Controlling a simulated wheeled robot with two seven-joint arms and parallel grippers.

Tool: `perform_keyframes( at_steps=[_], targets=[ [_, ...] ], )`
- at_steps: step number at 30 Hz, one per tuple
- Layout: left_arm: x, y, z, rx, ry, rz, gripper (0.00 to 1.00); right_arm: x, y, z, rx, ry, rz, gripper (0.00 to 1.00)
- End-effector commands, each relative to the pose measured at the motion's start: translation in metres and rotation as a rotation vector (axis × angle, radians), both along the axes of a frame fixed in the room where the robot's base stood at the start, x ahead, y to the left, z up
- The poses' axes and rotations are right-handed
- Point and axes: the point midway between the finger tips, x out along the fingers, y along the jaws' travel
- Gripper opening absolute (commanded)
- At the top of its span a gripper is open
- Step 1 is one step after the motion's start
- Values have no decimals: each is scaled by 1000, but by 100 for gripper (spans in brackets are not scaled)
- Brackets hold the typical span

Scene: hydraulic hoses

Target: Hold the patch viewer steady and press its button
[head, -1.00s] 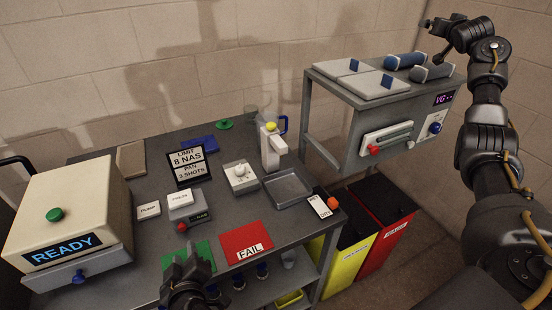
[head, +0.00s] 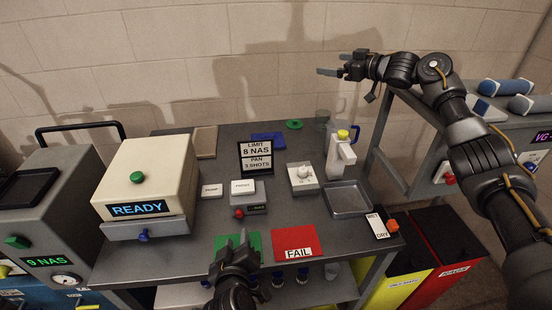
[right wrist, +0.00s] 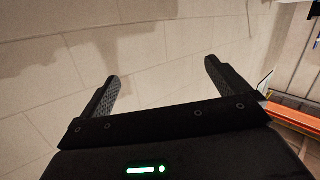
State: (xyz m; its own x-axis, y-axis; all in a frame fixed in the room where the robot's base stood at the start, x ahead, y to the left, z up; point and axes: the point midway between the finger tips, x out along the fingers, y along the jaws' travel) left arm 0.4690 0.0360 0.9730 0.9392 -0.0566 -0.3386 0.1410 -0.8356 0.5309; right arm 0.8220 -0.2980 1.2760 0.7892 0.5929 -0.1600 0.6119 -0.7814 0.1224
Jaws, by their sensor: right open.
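The patch viewer (head: 243,189) looks to be the small grey unit with a white labelled top, standing mid-bench. A red button (head: 239,212) and a small dark display reading "NAS" (head: 258,209) are at its front. My left gripper (head: 241,240) is low over the green mat, in front of the viewer and apart from it. Its finger gap is unclear. My right gripper (head: 336,64) is raised in front of the wall, far above and right of the viewer. In the right wrist view its fingers (right wrist: 161,80) are apart with nothing between them.
A "READY" machine (head: 150,180) stands left of the viewer, with a "PUMP" block (head: 211,190) between. A limit sign (head: 256,158) stands behind. A dial box (head: 301,178), a dispenser (head: 341,155) and a grey tray (head: 349,198) are to the right. A red FAIL mat (head: 293,239) lies in front.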

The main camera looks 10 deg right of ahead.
Motion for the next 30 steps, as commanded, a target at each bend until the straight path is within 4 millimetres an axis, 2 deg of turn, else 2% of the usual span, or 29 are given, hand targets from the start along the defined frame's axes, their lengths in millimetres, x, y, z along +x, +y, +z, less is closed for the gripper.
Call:
perform_keyframes(
  at_steps=[1, 6, 9, 12, 16, 21, 25, 30],
  targets=[
    [0, 0, 0, 0, 0, 0, 36, -5, 27, -18, -27, 18, 68, 100],
    [0, 0, 0, 0, 0, 0, 36, -35, 106, -86, -119, 81, 311, 100],
    [0, 0, 0, 0, 0, 0, 36, -61, 143, -130, -167, 123, 449, 100],
    [0, 0, 0, 0, 0, 0, 36, -90, 169, -175, -205, 165, 577, 100],
    [0, 0, 0, 0, 0, 0, 36, -125, 192, -222, -237, 210, 712, 100],
    [0, 0, 0, 0, 0, 0, 36, -159, 205, -260, -254, 249, 827, 100],
    [0, 0, 0, 0, 0, 0, 36, -171, 210, -273, -258, 263, 867, 100],
    [0, 0, 0, 0, 0, 0, 36, -175, 212, -277, -259, 266, 879, 100]
  ],
)
